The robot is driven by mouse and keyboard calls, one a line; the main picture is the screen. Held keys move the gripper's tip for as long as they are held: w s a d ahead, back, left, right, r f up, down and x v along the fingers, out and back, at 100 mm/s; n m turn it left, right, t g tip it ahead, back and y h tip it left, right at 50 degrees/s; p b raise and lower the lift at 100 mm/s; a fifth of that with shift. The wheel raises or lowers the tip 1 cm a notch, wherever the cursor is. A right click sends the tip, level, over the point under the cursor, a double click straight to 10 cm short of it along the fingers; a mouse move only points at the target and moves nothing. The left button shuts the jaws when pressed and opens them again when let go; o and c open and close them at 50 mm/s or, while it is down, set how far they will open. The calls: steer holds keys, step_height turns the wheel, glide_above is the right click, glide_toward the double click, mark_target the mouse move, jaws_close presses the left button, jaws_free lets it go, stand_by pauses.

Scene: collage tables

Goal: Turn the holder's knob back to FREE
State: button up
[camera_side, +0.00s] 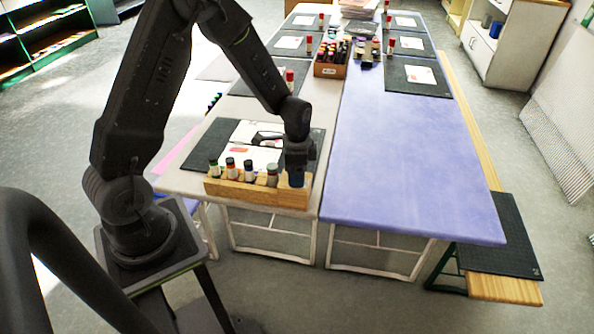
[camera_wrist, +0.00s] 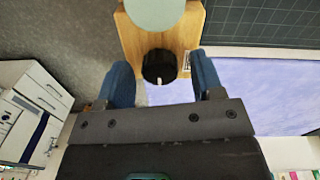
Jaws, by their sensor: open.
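The wooden holder (camera_side: 258,190) stands at the near end of the left table with several bottles in a row. Its right end also shows in the wrist view (camera_wrist: 130,42). The black round knob (camera_wrist: 160,66) sits on that end, its white mark pointing toward the bottom of the picture. A small label (camera_wrist: 186,62) lies right of the knob, too small to read. My gripper (camera_side: 295,178) is over the holder's right end and hides the knob in the side view. In the wrist view its blue fingers (camera_wrist: 160,78) are open, one on each side of the knob, with gaps visible.
A pale round bottle top (camera_wrist: 155,12) is close above the knob in the wrist view. A dark mat (camera_side: 205,152) with white sheets lies behind the holder. The purple table (camera_side: 410,170) is clear at its near end. A box of bottles (camera_side: 330,68) stands farther back.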

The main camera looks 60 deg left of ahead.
steer(key=shift+c, duration=0.3)
steer(key=c, duration=0.9)
steer(key=shift+o, duration=0.2)
steer(key=shift+n, duration=0.4)
steer(key=n, duration=0.3)
steer(key=shift+n, duration=0.3)
steer(key=n, duration=0.4)
steer(key=shift+n, duration=0.3)
steer(key=n, duration=0.4)
steer(key=shift+n, duration=0.3)
steer(key=shift+n+t, duration=0.3)
steer(key=shift+n, duration=1.8)
